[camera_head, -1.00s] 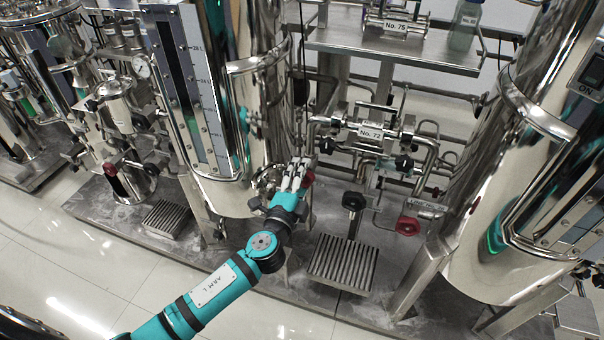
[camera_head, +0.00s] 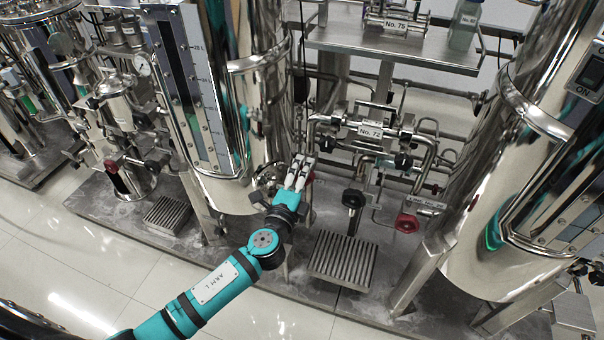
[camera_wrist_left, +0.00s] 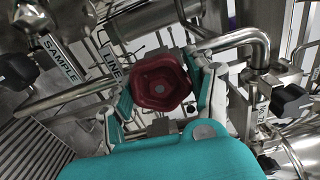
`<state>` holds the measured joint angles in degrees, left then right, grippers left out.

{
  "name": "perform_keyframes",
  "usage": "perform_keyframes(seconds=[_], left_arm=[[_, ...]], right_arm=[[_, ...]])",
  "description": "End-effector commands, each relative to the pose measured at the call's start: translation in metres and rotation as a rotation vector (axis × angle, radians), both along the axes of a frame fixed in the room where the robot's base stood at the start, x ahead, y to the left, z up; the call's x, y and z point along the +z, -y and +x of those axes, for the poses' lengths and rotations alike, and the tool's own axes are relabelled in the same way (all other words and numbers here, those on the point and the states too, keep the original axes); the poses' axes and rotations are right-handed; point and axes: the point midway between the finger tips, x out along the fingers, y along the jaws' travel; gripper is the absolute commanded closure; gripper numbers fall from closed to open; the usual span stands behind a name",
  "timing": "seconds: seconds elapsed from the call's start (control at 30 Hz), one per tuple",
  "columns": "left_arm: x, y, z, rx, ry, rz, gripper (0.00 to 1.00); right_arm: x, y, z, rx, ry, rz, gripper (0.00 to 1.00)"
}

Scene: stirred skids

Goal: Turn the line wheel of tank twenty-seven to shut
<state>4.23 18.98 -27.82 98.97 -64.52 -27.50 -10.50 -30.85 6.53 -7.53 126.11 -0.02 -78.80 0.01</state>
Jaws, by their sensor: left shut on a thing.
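My left gripper (camera_head: 298,173) reaches in at the lower front of the middle tank (camera_head: 212,190). In the left wrist view its two fingers (camera_wrist_left: 163,92) are shut on a dark red wheel (camera_wrist_left: 160,82), one finger on each side of it. A plate reading "LINE" (camera_wrist_left: 111,57) stands beside this wheel, and a "SAMPLE" plate (camera_wrist_left: 60,58) is farther left. In the head view the held wheel shows only as a bit of red (camera_head: 310,177) beside the fingers. No tank number twenty-seven is readable. My right gripper is out of view.
Another red wheel (camera_head: 407,223) sits to the right, below a unit marked "No. 72" (camera_head: 371,129). A black knob (camera_head: 352,199) stands above a ribbed grate (camera_head: 342,258). A third red wheel (camera_head: 111,166) is at the left. Pipes crowd the held wheel.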

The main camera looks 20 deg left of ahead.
Motion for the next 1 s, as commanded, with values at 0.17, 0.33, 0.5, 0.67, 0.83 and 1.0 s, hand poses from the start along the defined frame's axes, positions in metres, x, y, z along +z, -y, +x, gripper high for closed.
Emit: perform_keyframes(seconds=[0.17, 0.33, 0.5, 0.67, 0.83, 1.0], left_arm=[[-0.002, 0.001, -0.001, -0.004, -0.002, 0.002, 0.28], [-0.001, 0.001, 0.000, -0.002, -0.002, 0.000, 0.21], [-0.001, 0.001, -0.001, -0.002, -0.002, 0.000, 0.21], [-0.002, 0.000, -0.017, -0.002, -0.004, -0.001, 0.21], [-0.003, -0.001, -0.053, -0.003, -0.006, -0.001, 0.21], [-0.003, -0.002, -0.088, -0.003, -0.006, -0.001, 0.21]], right_arm=[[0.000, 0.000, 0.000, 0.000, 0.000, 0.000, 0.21], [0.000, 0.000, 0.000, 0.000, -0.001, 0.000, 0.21], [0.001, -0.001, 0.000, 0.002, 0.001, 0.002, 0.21], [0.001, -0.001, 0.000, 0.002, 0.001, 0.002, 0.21], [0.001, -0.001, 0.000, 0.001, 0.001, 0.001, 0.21], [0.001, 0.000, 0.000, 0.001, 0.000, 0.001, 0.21]])
